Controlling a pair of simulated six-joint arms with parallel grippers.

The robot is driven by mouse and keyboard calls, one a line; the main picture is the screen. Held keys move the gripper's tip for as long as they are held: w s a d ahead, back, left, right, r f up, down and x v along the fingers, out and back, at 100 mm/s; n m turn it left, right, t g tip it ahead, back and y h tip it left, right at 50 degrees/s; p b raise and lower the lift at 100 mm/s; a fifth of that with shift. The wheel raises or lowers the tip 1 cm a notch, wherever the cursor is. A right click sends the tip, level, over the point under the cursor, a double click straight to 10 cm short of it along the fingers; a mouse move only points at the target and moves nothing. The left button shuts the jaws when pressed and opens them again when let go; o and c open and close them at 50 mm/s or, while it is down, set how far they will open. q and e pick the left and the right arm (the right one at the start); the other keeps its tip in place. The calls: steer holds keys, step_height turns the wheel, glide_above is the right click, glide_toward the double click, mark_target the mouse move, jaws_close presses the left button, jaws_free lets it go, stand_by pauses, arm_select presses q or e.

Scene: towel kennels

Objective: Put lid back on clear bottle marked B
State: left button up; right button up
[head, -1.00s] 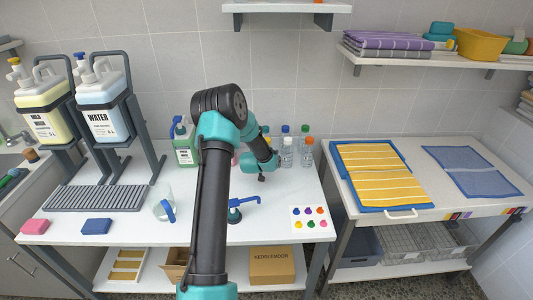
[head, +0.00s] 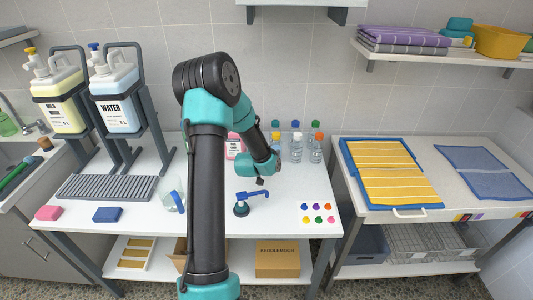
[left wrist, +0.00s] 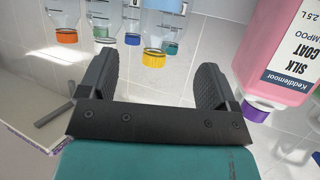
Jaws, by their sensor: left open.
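Clear bottles stand in a group at the back of the white table: one has an orange cap (head: 317,150), and others (head: 297,152) beside and behind it have blue, green or yellow caps. No B marking is readable, so I cannot tell which bottle is B. My left gripper (head: 260,182) is above the table, in front and left of these bottles. In the left wrist view, the jaws (left wrist: 157,70) are apart with nothing held. Beyond them, upside down, are capped bottles, including a yellow cap (left wrist: 153,59) and an orange cap (left wrist: 66,36). My right gripper is not in view.
A pink shampoo bottle (left wrist: 280,55) with a purple cap is close right of the jaws. A white card (head: 318,214) with several small coloured pieces lies at the front right.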

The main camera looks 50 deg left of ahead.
arm_select(q)
steer(key=shift+s+d+r, duration=0.1)
steer(key=shift+s+d, duration=0.05)
steer(key=shift+s, duration=0.05)
stand_by(0.6)
